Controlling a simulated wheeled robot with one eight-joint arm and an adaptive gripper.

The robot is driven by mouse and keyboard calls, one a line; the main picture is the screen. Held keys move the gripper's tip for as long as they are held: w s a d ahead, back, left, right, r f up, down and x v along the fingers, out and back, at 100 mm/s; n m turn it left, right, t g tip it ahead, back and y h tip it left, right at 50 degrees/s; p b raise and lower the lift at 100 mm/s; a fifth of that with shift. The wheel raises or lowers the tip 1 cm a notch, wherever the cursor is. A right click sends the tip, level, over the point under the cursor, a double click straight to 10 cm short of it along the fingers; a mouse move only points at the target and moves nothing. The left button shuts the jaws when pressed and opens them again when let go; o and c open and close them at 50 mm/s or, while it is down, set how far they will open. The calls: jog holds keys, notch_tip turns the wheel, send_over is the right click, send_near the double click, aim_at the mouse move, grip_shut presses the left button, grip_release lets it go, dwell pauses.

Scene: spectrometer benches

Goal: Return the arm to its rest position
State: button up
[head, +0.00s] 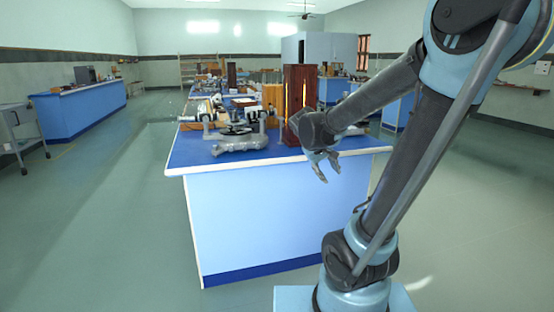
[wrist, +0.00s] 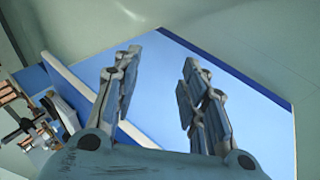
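My gripper (head: 324,168) hangs at the front edge of the near bench, pointing down, in the head view. It also shows in the wrist view (wrist: 158,85), with its two fingers spread apart and nothing between them. My arm is bent, with its upper links raised on the right of the head view. The near bench (head: 270,212) has a blue top with a white edge and a light blue front. Its front panel fills the area behind the fingers in the wrist view.
A grey spectrometer (head: 240,143) stands on the bench's near part. A tall dark red wooden box (head: 300,92) stands close behind my gripper. Another blue bench (head: 80,112) and a grey trolley (head: 20,130) are at left. Floor left of the near bench is clear.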

jog(key=s+f+m+g+y, duration=0.1)
jog(key=s+f, duration=0.3)
jog(key=s, duration=0.6)
jog(key=s+f+m+g+y, duration=0.1)
jog(key=s+f+m+y, duration=0.2)
jog(key=s, duration=0.8)
notch_tip(320, 180, down, 2)
jog(key=shift+s+d+f+y, duration=0.2)
jog(key=shift+y, duration=0.4)
jog(key=shift+w+f+g, duration=0.25)
jog(key=shift+w+g, duration=0.05)
jog(key=shift+w, duration=0.2)
jog(key=shift+s, duration=0.2)
jog(key=shift+c, duration=0.7)
